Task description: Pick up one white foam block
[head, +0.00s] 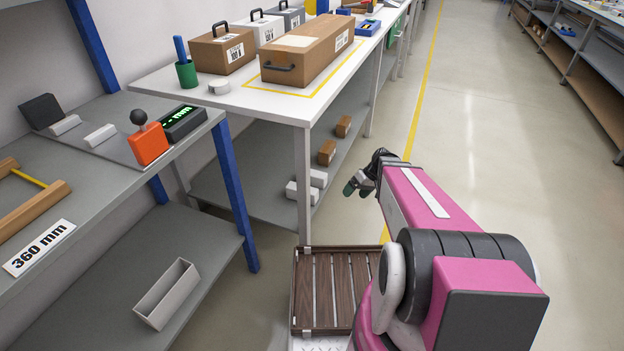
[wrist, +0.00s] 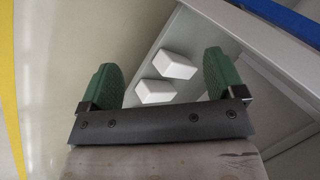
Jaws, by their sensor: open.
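Two white foam blocks lie side by side on the lower shelf of the white table. In the head view, one block (head: 318,178) is farther back and the other (head: 300,192) is nearer. In the wrist view, the upper block (wrist: 174,64) and the lower block (wrist: 155,91) show between my green fingers. My gripper (head: 361,184) is in front of the shelf, to the right of the blocks and apart from them. In the wrist view my gripper (wrist: 160,85) is open and empty.
Two brown boxes, one nearer (head: 327,152) and one farther (head: 343,126), sit on the same shelf (head: 262,193). The white table top (head: 262,104) and its front leg (head: 304,185) stand close to the blocks. The floor (head: 450,130) on the right is clear.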

